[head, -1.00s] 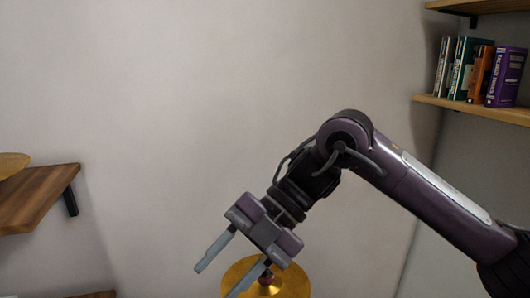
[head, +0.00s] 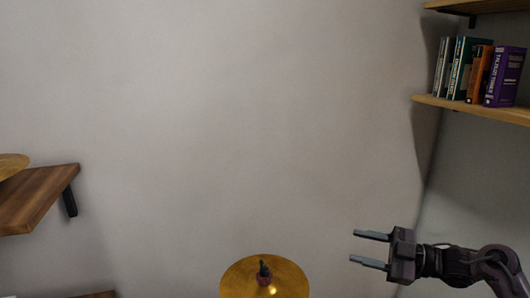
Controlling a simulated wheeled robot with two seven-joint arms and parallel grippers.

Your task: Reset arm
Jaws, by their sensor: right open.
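My right gripper (head: 371,249) is at the lower right in the head view. Its two grey fingers point left and stand apart, with nothing between them. The arm behind it comes in from the lower right corner. A brass cymbal (head: 240,276) with a dark knob at its centre is at the bottom middle, left of the gripper and apart from it. What holds the cymbal is below the view. My left gripper does not show.
At the upper right, several books (head: 473,70) stand on a wall shelf (head: 470,106). The wall in the middle is bare.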

